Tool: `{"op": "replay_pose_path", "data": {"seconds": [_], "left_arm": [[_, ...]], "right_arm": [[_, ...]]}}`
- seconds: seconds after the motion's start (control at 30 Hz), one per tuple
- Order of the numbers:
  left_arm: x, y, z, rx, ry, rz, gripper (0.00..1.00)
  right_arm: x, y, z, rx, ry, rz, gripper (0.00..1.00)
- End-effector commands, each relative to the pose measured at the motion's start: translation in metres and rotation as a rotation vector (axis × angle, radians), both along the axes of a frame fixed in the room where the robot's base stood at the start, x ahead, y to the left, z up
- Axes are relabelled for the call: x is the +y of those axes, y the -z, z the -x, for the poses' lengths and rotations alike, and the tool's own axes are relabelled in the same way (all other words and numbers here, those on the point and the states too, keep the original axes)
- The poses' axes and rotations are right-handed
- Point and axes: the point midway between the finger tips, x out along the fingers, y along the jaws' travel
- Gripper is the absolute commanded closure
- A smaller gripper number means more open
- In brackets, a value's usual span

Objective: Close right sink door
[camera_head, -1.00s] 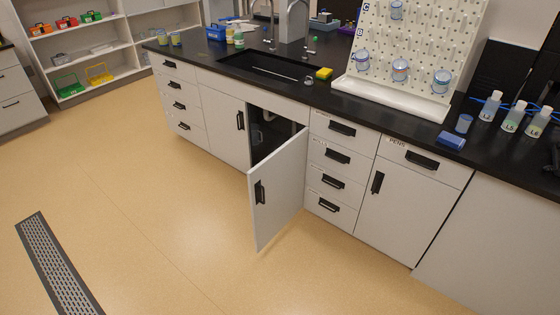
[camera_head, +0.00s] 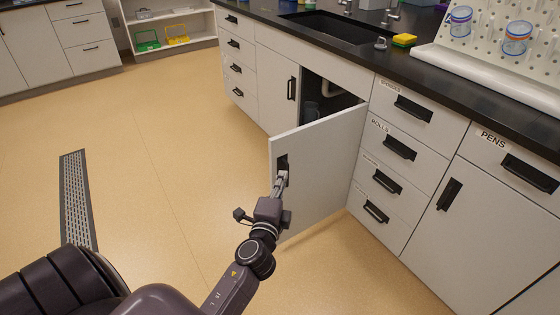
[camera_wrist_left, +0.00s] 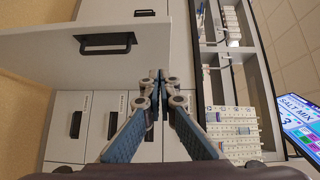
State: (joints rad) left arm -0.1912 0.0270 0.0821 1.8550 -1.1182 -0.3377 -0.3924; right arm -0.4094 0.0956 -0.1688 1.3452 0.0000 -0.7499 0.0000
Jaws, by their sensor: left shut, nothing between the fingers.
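The right sink door (camera_head: 325,165) is a light grey panel standing open, swung out from the dark cabinet opening (camera_head: 325,98) under the sink. My left gripper (camera_head: 282,180) is at the door's outer face, over the lower part of the handle in the head view. My right gripper is not in view.
The left sink door (camera_head: 278,85) is closed. Closed drawers (camera_head: 388,183) stand right of the opening. The black counter with the sink (camera_head: 335,28) runs above. The floor (camera_head: 165,150) to the left is clear, with a drain grate (camera_head: 76,195).

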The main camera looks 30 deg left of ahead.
Motion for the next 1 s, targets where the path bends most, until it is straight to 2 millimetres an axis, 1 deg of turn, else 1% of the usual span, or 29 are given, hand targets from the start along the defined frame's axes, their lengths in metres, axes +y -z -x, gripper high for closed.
{"op": "replay_pose_path", "data": {"seconds": [0.03, 0.1, 0.17, 0.27, 0.43, 0.6, 0.67, 0.7, 0.8, 1.0], "left_arm": [[0.003, -0.006, 0.0, -0.018, -0.007, -0.022, 1.0], [0.006, -0.015, -0.002, -0.029, -0.012, -0.039, 1.0], [0.008, -0.018, -0.006, -0.032, -0.014, -0.045, 1.0], [0.013, -0.019, -0.019, -0.031, -0.013, -0.045, 1.0], [0.027, -0.019, -0.052, -0.031, -0.013, -0.044, 1.0], [0.04, -0.017, -0.086, -0.031, -0.012, -0.042, 1.0], [0.045, -0.017, -0.096, -0.03, -0.013, -0.043, 1.0], [0.053, -0.017, -0.097, -0.028, -0.015, -0.045, 1.0], [0.066, -0.017, -0.102, -0.029, -0.012, -0.043, 1.0], [0.079, -0.016, -0.107, -0.028, -0.012, -0.041, 1.0]], "right_arm": [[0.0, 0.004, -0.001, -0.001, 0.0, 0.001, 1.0], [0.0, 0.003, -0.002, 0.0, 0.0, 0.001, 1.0], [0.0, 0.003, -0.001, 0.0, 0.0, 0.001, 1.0], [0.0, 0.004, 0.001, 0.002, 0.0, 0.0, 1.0], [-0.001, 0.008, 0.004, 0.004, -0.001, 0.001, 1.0], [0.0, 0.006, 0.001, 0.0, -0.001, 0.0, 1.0], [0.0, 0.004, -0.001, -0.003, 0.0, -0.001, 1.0], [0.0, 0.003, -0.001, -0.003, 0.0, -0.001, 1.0], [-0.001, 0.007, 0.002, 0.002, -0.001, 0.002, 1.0], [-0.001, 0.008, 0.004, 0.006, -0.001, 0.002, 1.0]]}}
